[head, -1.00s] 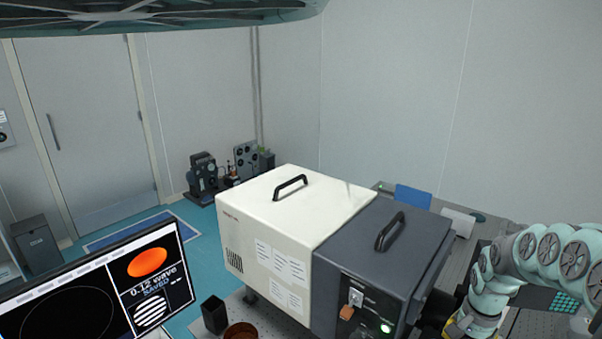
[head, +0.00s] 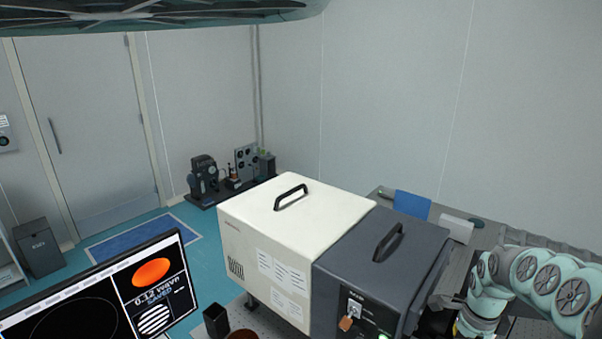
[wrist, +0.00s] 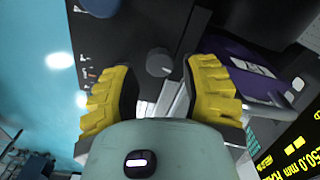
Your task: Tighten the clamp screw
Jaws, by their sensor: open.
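In the wrist view, my gripper (wrist: 160,85) shows two yellow ribbed fingers spread apart with nothing between their pads. A round grey knob (wrist: 160,62) with a light index line sits on a dark panel (wrist: 115,28), in line with the gap between the fingers and seemingly beyond the tips. I cannot tell whether this knob is the clamp screw; no other screw is clear. In the head view my arm is at the lower right, and the gripper is mostly cut off or hidden behind the dark grey box (head: 385,270).
A purple device (wrist: 240,68) lies close to the right finger. A readout with yellow digits (wrist: 285,150) is at the lower right. In the head view, a white box (head: 290,225) adjoins the dark box, and a monitor (head: 95,300) stands at the lower left.

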